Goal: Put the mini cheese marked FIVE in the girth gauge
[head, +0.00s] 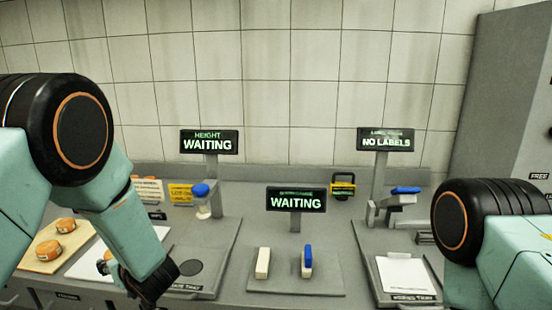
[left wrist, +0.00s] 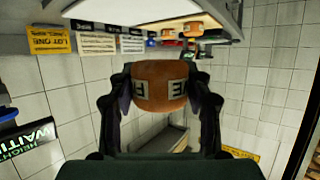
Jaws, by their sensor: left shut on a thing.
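An orange mini cheese (left wrist: 160,88) with pale labels is between the fingers of my left gripper (left wrist: 160,105) in the left wrist view. Only parts of its labels show, with letters such as E, so the full word cannot be read. In the head view my left gripper (head: 135,285) is low at the left, over the edge of a white board, with some orange (head: 103,262) partly hidden beside it. The girth gauge (head: 295,282) is a grey plate at front centre with a white block and a blue-topped block standing apart; its sign (head: 296,200) reads WAITING. My right gripper is out of view.
Two more cheeses (head: 66,225) sit on a tan board (head: 38,267) at the left. A label station (head: 407,272) stands at the right.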

